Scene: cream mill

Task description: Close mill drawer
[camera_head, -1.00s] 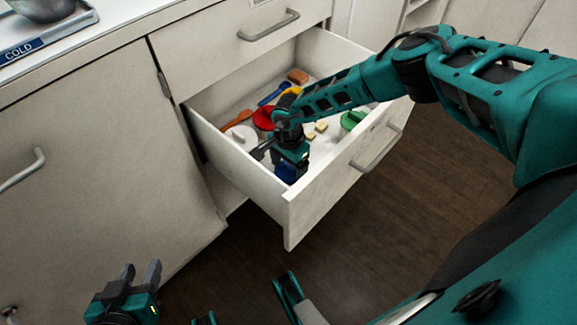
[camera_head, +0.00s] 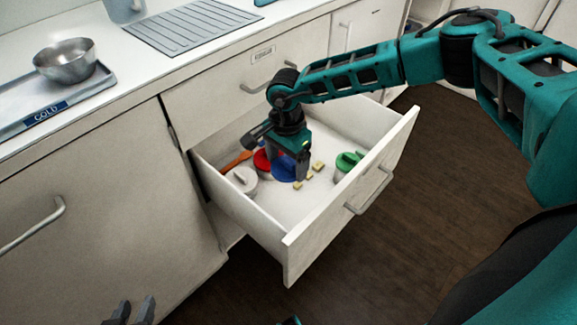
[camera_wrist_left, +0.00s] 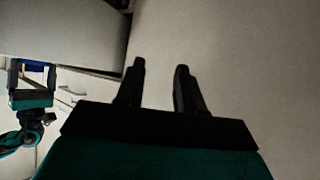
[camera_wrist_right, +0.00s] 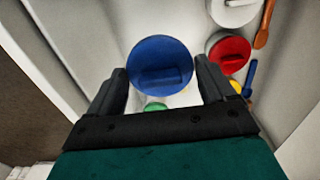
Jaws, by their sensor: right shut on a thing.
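The mill drawer (camera_head: 374,178) stands pulled out of the cabinet, its front panel and bar handle facing right. My right gripper (camera_head: 291,172) reaches down into it, shut on a round blue-lidded pot (camera_head: 282,172). In the right wrist view the blue lid (camera_wrist_right: 160,66) sits between the two fingers (camera_wrist_right: 161,72). I cannot tell whether the pot touches the drawer floor. My left gripper (camera_head: 133,311) is low in the head view, away from the drawer. In the left wrist view its fingers (camera_wrist_left: 159,68) are apart with nothing between them.
The drawer also holds a white pot (camera_head: 242,181), a red pot (camera_head: 263,162), a green pot (camera_head: 347,163), small yellow blocks (camera_head: 318,166) and an orange spoon (camera_head: 236,161). The dark floor (camera_head: 440,190) right of the drawer is clear.

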